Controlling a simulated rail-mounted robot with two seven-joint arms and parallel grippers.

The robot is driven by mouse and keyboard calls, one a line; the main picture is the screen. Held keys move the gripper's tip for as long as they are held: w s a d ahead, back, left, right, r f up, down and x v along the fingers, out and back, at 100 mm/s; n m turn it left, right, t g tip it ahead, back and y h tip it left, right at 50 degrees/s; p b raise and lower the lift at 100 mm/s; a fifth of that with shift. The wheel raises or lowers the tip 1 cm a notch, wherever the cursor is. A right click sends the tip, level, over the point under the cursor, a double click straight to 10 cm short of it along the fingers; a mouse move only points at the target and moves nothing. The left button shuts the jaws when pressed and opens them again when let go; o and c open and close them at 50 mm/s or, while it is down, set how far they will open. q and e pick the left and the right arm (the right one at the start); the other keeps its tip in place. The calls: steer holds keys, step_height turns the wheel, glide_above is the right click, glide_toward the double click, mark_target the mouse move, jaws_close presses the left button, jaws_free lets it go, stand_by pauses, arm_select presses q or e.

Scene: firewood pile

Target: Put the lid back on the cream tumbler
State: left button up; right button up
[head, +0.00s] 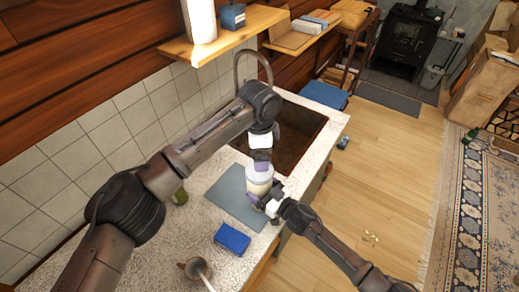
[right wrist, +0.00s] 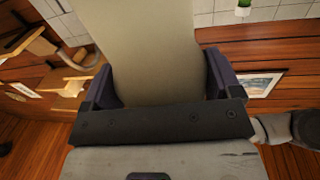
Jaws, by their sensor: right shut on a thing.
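The cream tumbler (head: 261,187) stands upright above the grey-blue mat by the sink. My right gripper (head: 264,203) is shut on its side; in the right wrist view the tumbler's pale body (right wrist: 140,50) fills the space between the dark fingers. My left gripper (head: 262,164) points down directly over the tumbler's top. A whitish round top shows just under the left fingers, but I cannot tell lid from rim. Whether the left fingers grip it is too small to tell.
The grey-blue mat (head: 228,192) lies on the speckled counter (head: 150,205). A blue box (head: 232,238) and a brown mug (head: 194,269) are nearer the front. The dark sink (head: 292,135) and its tap (head: 252,56) are behind. A wooden shelf (head: 228,38) overhangs the counter.

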arm_select(q)
steer(key=n, duration=2.3)
steer(key=shift+s, duration=0.1)
steer(key=shift+f, duration=0.1)
glide_above(259, 190)
steer(key=w, duration=0.4)
step_height(259, 190, down, 8)
steer(key=shift+s+d, duration=0.1)
steer(key=shift+c, duration=0.4)
